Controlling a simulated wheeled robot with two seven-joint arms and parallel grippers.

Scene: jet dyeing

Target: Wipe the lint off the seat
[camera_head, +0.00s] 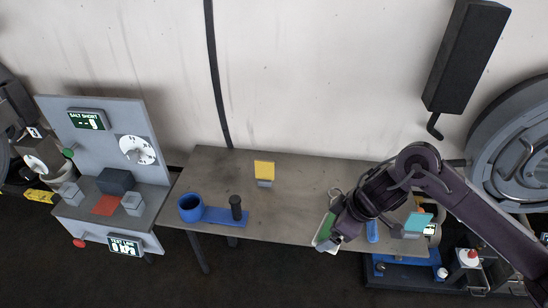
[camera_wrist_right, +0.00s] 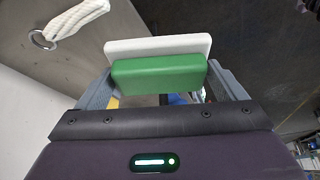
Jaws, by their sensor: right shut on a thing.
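My right gripper (camera_head: 336,232) hangs over the front edge of the table, right of its middle. It is shut on a green-and-white wiping pad (camera_head: 325,227). In the right wrist view the pad's green block (camera_wrist_right: 158,76) sits between the two grey fingers, with the white layer (camera_wrist_right: 150,46) beyond it. A large round grey machine opening (camera_head: 490,150) stands at the far right, partly cut off by the picture edge; the seat is probably on it, but I cannot tell it apart. No lint can be made out. My left gripper does not show.
The grey-brown table (camera_head: 300,215) bears a blue cup and base (camera_head: 191,208), a yellow-topped block (camera_head: 264,170) and a teal-topped block (camera_head: 417,222). A dark hooked box (camera_head: 465,60) hangs above right.

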